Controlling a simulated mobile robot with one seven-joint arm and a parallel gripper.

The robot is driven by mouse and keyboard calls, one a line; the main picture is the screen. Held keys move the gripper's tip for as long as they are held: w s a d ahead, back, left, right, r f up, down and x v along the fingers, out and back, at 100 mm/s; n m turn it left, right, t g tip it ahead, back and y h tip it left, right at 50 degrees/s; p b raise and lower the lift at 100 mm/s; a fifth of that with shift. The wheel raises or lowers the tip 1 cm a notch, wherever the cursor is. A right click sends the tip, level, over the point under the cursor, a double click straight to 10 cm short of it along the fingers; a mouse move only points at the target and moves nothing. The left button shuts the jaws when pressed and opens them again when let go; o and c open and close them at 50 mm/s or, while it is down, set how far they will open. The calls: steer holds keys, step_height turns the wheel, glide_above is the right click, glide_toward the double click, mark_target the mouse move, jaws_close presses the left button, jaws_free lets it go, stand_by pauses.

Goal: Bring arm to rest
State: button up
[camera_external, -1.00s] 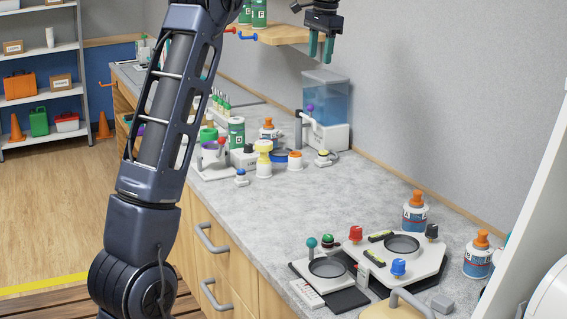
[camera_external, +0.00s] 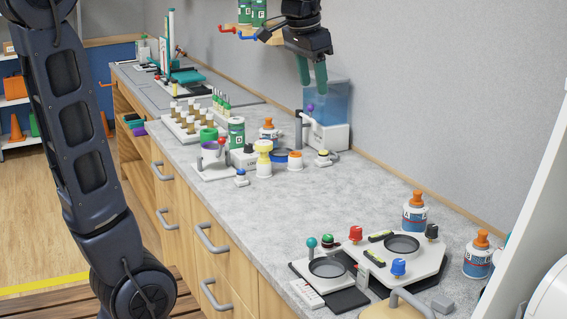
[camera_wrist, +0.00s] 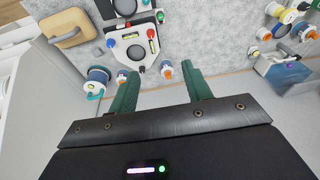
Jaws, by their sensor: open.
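My gripper (camera_external: 312,72) hangs above the back part of the counter, in front of the wall and just above the blue-tanked dispenser (camera_external: 326,112). Its two green fingers point down, apart, with nothing between them. In the wrist view my gripper (camera_wrist: 160,88) also shows its green fingers spread wide and empty. My dark arm rises at the left of the external view; its upper part runs out of the frame.
The grey counter (camera_external: 290,195) holds a white tray device with coloured knobs (camera_external: 405,262), orange-capped bottles (camera_external: 414,212), a vial rack (camera_external: 190,120) and several small jars. A wall shelf with green canisters (camera_external: 258,12) is close beside my gripper. The counter's middle is fairly clear.

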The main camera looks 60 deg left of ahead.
steer(key=s+d+f+t, duration=0.1)
steer(key=s+d+f, duration=0.5)
steer(key=s, duration=0.3)
steer(key=s+d+f+t, duration=0.1)
steer(key=s+d+f, duration=0.5)
steer(key=s, duration=0.4)
steer(key=shift+f+m+h, duration=0.3)
steer(key=shift+f+h, duration=0.1)
steer(key=shift+f, duration=0.15)
steer(key=shift+a, duration=0.1)
